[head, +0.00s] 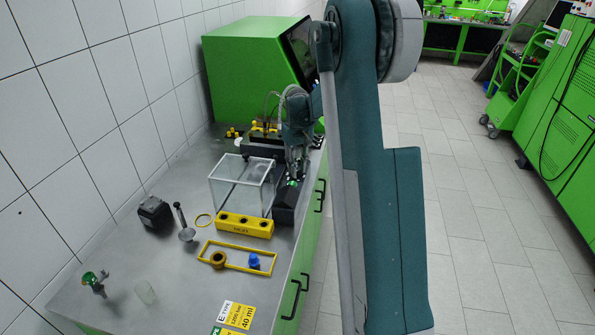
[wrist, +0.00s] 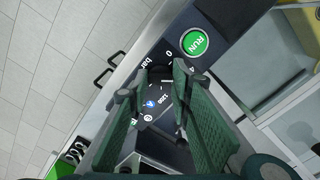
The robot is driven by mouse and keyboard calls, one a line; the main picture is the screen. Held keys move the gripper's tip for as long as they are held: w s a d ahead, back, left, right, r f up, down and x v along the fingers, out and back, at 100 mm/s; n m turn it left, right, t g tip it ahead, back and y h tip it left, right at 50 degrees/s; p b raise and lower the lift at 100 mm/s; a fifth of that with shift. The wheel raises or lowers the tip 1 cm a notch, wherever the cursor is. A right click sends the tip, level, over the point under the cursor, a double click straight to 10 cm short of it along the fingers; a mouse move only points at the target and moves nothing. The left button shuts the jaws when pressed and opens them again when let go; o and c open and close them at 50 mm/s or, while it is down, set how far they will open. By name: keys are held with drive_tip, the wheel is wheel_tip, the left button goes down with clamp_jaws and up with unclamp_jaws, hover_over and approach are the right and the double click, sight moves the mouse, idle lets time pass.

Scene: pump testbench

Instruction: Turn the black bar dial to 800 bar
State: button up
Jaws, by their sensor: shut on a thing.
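The black bar dial (wrist: 163,75) sits on a dark control panel, seen in the wrist view between my fingertips. Most of it is hidden by the fingers, so its pointer setting cannot be read. Printed marks "bar", "0" and "1200" show around it; the 800 mark is not readable. My gripper (wrist: 162,71) has its green fingers on either side of the dial, closed on it. In the head view my gripper (head: 296,176) points down at the black control box (head: 284,207) near the bench's right edge.
A green RUN button (wrist: 195,42) is close beside the fingertips. A clear glass tank (head: 240,186) stands just left of the control box. A yellow block (head: 244,225) and a yellow frame (head: 238,257) lie in front. Bench drawer handles (head: 296,298) are at the right edge.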

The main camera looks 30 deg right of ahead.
drive_tip(key=m+b, duration=0.1)
drive_tip(key=m, duration=0.2)
drive_tip(key=shift+m, duration=0.4)
drive_tip(key=shift+m+b, duration=0.45)
drive_tip(key=shift+m, duration=1.45)
drive_tip(key=o, duration=0.9)
drive_tip(key=shift+r, duration=0.1)
wheel_tip(320, 180, up, 12)
